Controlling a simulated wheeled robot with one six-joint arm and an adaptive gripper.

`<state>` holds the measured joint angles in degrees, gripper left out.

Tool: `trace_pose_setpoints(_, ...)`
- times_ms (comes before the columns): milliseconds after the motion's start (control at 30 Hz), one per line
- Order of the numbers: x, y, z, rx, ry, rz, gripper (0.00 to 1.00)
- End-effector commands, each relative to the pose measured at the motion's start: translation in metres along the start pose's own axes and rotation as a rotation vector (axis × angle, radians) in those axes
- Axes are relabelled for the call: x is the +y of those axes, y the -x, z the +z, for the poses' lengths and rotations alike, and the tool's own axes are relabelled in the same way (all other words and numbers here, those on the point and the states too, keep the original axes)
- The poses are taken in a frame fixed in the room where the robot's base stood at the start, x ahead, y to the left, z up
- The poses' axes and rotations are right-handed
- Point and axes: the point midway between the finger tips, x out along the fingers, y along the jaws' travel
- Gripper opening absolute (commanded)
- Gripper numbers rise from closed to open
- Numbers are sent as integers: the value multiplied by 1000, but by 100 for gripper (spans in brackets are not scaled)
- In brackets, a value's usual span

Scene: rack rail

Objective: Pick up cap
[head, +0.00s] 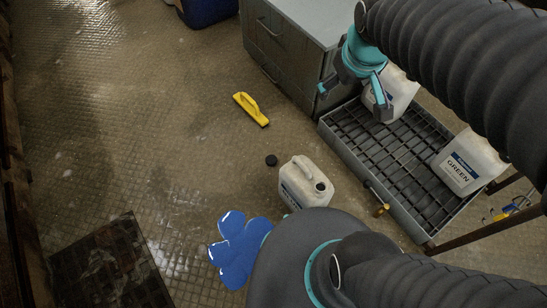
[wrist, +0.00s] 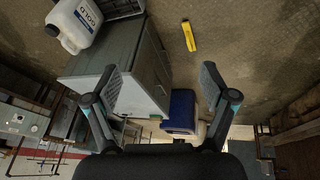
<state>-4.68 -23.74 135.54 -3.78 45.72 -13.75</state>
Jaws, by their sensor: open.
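The cap (head: 271,160) is a small black disc lying on the floor in the head view, just up and left of a pale jug (head: 300,182) whose dark mouth is uncovered. I cannot make out the cap in the wrist view. My gripper (head: 352,97) is open and empty, high and to the right of the cap, in front of the grey cabinet and the rack tray. In the wrist view the two fingers of my gripper (wrist: 160,88) are spread wide with nothing between them.
A yellow tool (head: 251,108) lies on the floor beyond the cap. A grey cabinet (head: 285,50) and a grated tray (head: 400,165) with jugs, one labelled GREEN (head: 468,163), stand right. Floor left of the cap is clear.

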Motion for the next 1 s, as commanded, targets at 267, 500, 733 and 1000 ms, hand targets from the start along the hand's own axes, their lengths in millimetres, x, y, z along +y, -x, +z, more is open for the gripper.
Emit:
trace_pose_setpoints(267,-9,-89,-56,-85,330,-27,84)
trace_pose_setpoints(500,-32,-178,-89,-144,622,-67,84)
trace_pose_setpoints(733,-66,-276,-103,-189,908,-119,84)
trace_pose_setpoints(1000,-117,-398,-90,-231,1243,-203,84)
